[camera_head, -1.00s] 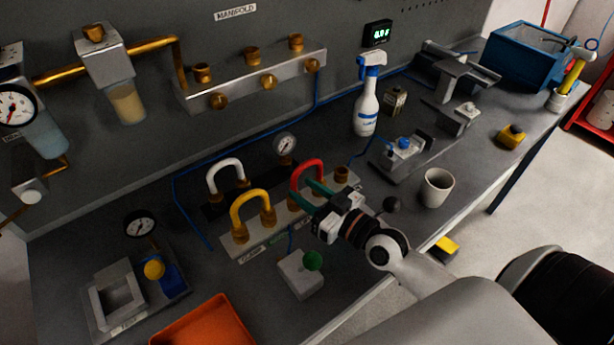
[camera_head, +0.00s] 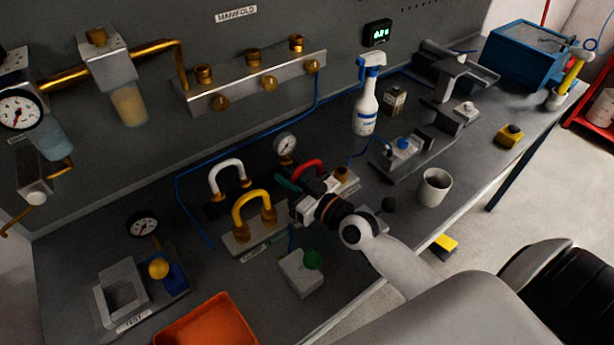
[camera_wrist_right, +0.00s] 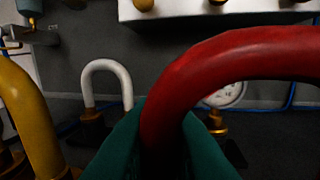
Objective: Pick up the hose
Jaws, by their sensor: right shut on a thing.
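Three curved hoses stand on the bench: a red one (camera_head: 309,165), a yellow one (camera_head: 252,200) and a white one (camera_head: 227,172). My right gripper (camera_head: 288,182) is at the red hose, and its arm hides much of that hose's lower part in the head view. In the right wrist view the green fingers (camera_wrist_right: 165,150) are shut on the left leg of the red hose (camera_wrist_right: 230,65), which arches to the right. The yellow hose (camera_wrist_right: 32,120) is close at left, and the white hose (camera_wrist_right: 106,80) is behind. My left gripper is not in view.
A gauge (camera_head: 285,144) stands just behind the red hose. A white box with a green button (camera_head: 312,260) is in front. An orange tray (camera_head: 208,325) is at the front left. A spray bottle (camera_head: 366,100) and a mug (camera_head: 434,187) are to the right.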

